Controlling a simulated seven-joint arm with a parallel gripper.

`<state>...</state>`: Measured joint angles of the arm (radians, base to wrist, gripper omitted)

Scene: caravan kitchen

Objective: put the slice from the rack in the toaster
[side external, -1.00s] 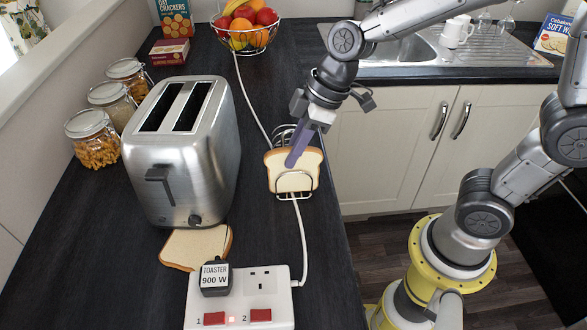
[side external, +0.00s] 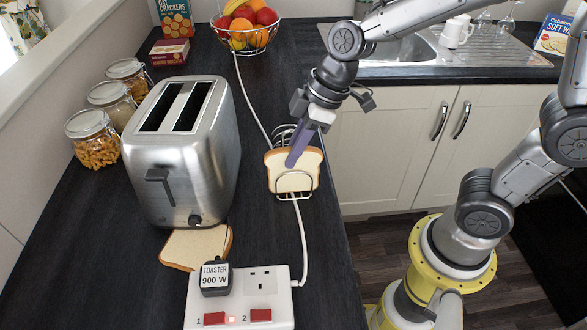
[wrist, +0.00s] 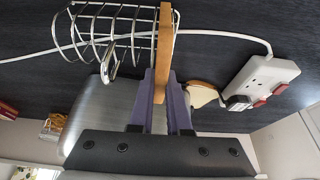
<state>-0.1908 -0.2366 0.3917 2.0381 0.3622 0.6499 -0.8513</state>
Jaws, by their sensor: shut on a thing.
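A slice of white bread (side external: 280,178) with a brown crust stands upright in the wire toast rack (side external: 284,197) at the counter's right edge. My gripper (side external: 292,160) reaches down from above and is shut on this slice near its top edge. In the wrist view the slice (wrist: 164,50) shows edge-on between my two purple fingers (wrist: 161,103), at one end of the rack (wrist: 100,30). The silver toaster (side external: 183,150) stands left of the rack. Its two top slots look dark and empty, and its lever (side external: 160,180) is on the front.
Another bread slice (side external: 192,250) lies flat before the toaster. A white socket block (side external: 270,300) with a plug (side external: 215,278) and cable is at the front. Glass jars (side external: 92,145) stand left; a fruit basket (side external: 246,35) is behind. The sink (side external: 415,50) is back right.

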